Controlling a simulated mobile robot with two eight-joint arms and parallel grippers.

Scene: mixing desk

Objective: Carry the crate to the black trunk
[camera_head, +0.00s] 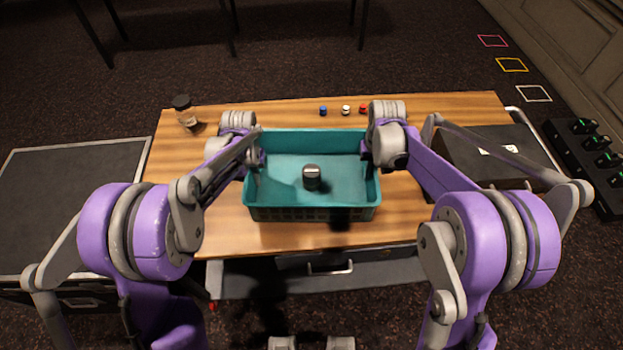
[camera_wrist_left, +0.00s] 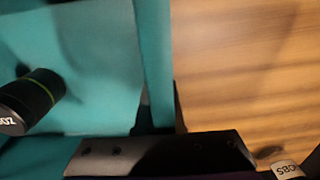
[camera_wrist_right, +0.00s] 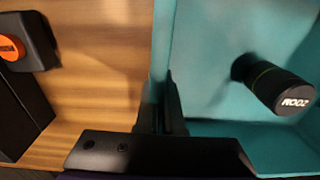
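The teal crate (camera_head: 312,214) is at the middle of the wooden desk; whether its base touches the desktop is unclear. A black cylinder marked "ZOOM" (camera_head: 312,177) stands inside it; it also shows in the left wrist view (camera_wrist_left: 30,100) and right wrist view (camera_wrist_right: 280,88). My left gripper (camera_head: 256,165) is at the crate's left wall, its fingers on both sides and close against it. My right gripper (camera_head: 371,165) straddles the right wall (camera_wrist_right: 161,60) the same way. A large black trunk with silver edges (camera_head: 70,195) stands left of the desk.
A black case (camera_head: 485,155) is at the right. The trunk's top is clear. Coloured floor squares (camera_head: 512,65) lie at the back right.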

